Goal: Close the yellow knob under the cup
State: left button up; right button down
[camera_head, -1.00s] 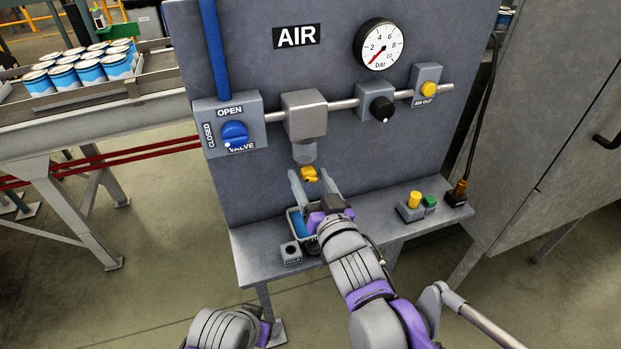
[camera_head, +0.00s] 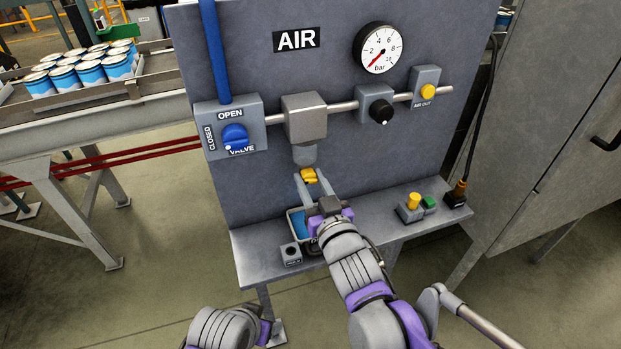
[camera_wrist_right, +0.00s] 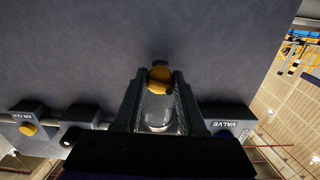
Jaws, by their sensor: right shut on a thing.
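The yellow knob (camera_head: 309,175) sits at the underside of the grey cup (camera_head: 304,154), which hangs below a square grey block on the panel. My right gripper (camera_head: 310,178) is shut on the yellow knob, with one finger on each side.
A blue valve knob (camera_head: 235,136) is left of the cup. A black knob (camera_head: 380,109) and yellow AIR OUT button (camera_head: 427,91) are to the right.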

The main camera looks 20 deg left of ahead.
jog(key=n, duration=0.3)
jog(key=shift+p, duration=0.4)
jog(key=c, duration=0.5)
grip_release()
jog(key=v, duration=1.1)
jog(key=shift+w, duration=0.1)
